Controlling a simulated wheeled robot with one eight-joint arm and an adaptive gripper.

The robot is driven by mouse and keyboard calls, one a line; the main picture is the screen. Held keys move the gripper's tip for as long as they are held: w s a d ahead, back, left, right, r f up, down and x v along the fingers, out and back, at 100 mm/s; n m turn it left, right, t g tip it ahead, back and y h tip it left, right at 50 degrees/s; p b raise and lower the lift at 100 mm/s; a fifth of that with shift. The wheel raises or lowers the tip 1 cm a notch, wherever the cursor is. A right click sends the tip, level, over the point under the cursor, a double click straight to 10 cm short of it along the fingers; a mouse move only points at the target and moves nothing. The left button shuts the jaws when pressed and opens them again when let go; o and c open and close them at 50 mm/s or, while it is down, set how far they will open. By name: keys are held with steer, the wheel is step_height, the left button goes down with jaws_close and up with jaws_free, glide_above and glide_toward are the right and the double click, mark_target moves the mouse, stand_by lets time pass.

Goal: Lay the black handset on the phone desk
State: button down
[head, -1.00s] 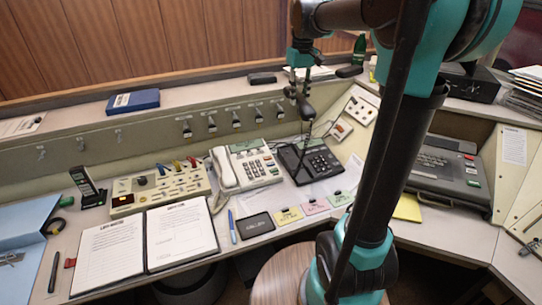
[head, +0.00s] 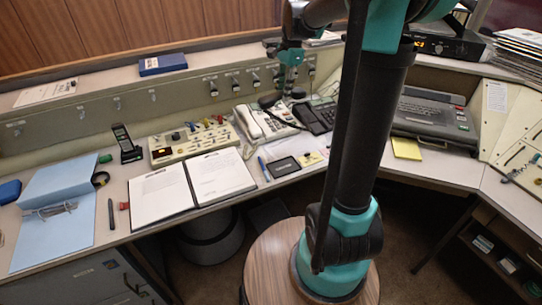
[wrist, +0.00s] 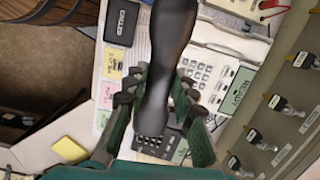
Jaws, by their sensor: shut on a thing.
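My gripper (wrist: 160,100) is shut on the black handset (wrist: 172,40), a long dark bar running up the wrist view. In the head view the handset (head: 270,101) hangs below my gripper (head: 285,83), near the cream phone (head: 266,122). The black phone (head: 320,117) stands just right of it, partly behind my arm. In the wrist view the black phone's keypad (wrist: 152,147) shows beyond the handset's lower end, and the cream phone's keypad (wrist: 196,72) lies to its right. The handset appears to be above the phone desk (head: 117,180), apart from it.
An open binder (head: 160,193), a switch box (head: 190,143), a cordless phone (head: 125,143) and a dark pad (head: 285,166) lie on the desk. A grey machine (head: 435,115) stands right.

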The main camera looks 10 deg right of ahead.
steer(key=shift+s+a+f, duration=0.15)
steer(key=shift+f, duration=0.05)
steer(key=shift+m, duration=0.3)
step_height(320, 180, down, 20)
steer(key=shift+s+a+r, duration=0.1)
steer(key=c, duration=1.3)
jaws_free()
steer(key=shift+o, duration=0.2)
step_height(320, 180, up, 11)
steer(key=d, duration=0.2)
steer(key=s+d+f+n+t, duration=0.1)
steer(key=s+f+n+t, duration=0.1)
steer(key=s+n, duration=0.5)
steer(key=s+d+f+n+t+h, duration=0.1)
steer(key=s+f+n, duration=0.4)
steer(key=s, duration=1)
steer(key=shift+f+n+t+h, duration=0.3)
steer(key=shift+n+t, duration=0.6)
steer(key=shift+n, duration=0.3)
